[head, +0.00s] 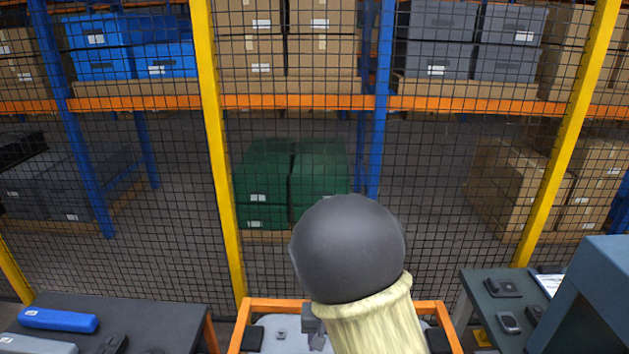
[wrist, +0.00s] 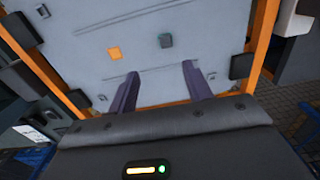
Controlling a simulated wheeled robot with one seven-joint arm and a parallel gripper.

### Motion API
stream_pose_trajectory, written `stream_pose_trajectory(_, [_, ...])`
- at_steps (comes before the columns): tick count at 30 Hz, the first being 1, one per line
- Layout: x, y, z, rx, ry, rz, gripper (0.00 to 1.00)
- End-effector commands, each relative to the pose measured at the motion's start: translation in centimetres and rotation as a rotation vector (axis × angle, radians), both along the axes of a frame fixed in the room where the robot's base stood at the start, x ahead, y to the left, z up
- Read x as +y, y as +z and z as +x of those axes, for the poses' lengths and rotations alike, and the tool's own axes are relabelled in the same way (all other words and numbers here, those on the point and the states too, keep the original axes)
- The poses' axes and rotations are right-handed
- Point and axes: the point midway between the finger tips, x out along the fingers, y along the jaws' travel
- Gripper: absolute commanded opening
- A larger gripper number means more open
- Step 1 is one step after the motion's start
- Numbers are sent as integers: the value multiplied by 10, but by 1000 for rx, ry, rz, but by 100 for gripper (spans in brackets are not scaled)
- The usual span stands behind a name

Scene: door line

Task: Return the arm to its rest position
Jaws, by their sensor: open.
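In the wrist view my gripper (wrist: 160,70) shows two dark purple fingers with a clear gap between them. It is open and nothing is between the fingers. Beyond the fingertips is a pale grey panel (wrist: 75,55) in an orange frame; I cannot tell the distance to it. In the head view my arm rises at the bottom centre, with a dark round joint and a cream sleeve. It covers much of the grey panel (head: 275,343) there, and my fingers cannot be made out.
The orange frame (head: 278,304) has dark clamps around the panel. A dark table (head: 160,318) with a blue case (head: 58,320) stands left, a grey bench (head: 480,290) right. A mesh fence (head: 420,220) stands behind.

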Motion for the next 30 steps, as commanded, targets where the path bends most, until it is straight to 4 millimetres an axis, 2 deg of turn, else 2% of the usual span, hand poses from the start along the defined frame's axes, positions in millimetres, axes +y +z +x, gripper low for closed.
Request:
stream_pose_trajectory(9, [-68,21,-44,-72,-16,39,50])
stream_pose_trajectory(16, [-107,35,-84,-170,12,19,50])
stream_pose_trajectory(21, [-122,39,-104,-220,32,-9,50])
stream_pose_trajectory(30, [-123,40,-107,-228,41,-15,50])
